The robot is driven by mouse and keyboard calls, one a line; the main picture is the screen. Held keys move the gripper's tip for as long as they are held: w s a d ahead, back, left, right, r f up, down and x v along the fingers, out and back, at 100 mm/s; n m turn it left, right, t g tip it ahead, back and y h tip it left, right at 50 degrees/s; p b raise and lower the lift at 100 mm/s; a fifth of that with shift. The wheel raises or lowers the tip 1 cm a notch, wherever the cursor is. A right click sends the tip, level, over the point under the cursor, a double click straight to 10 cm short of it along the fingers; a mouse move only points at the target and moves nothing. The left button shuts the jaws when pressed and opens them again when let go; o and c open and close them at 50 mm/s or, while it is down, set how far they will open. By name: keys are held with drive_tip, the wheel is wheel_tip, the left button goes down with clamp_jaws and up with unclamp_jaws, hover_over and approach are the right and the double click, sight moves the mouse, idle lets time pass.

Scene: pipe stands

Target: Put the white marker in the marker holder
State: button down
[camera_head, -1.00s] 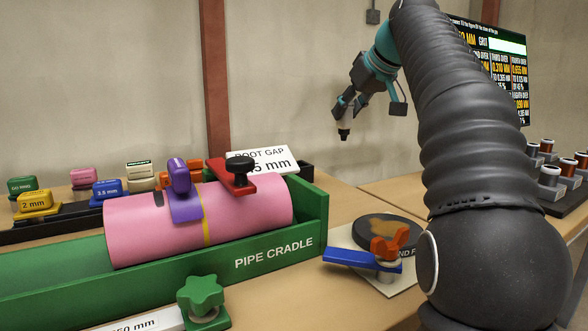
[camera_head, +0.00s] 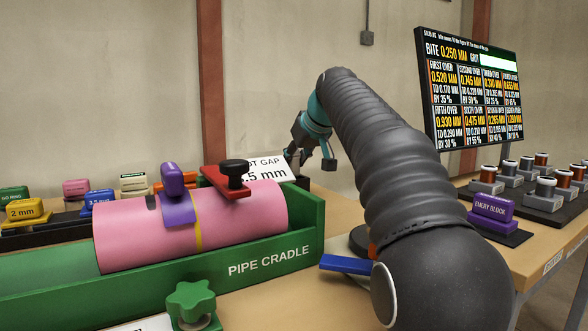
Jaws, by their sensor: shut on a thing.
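My gripper (camera_head: 310,158) is small in the distance, behind the far right end of the pipe cradle and just right of the root gap sign. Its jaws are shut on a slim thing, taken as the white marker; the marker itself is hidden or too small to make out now. A black block edge (camera_head: 302,181) shows behind the cradle's corner, below the gripper. I cannot tell whether it is the marker holder, and no other marker holder is clear.
The green pipe cradle (camera_head: 305,228) bears a pink pipe (camera_head: 245,213) with purple and red clamps. The root gap sign (camera_head: 268,168) stands behind it. A blue-handled tool (camera_head: 346,264) lies right of the cradle. A purple emery block (camera_head: 491,209), spools and a screen (camera_head: 470,90) are at right.

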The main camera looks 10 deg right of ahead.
drive_tip(key=shift+f, duration=0.65)
drive_tip(key=shift+f, duration=0.15)
drive_tip(key=c, duration=0.9)
unclamp_jaws()
drive_tip(key=shift+o, duration=0.2)
drive_tip(key=shift+r, duration=0.3)
drive_tip(key=p+v, duration=0.1)
drive_tip(key=v, duration=1.1)
drive_tip(key=shift+f, duration=0.15)
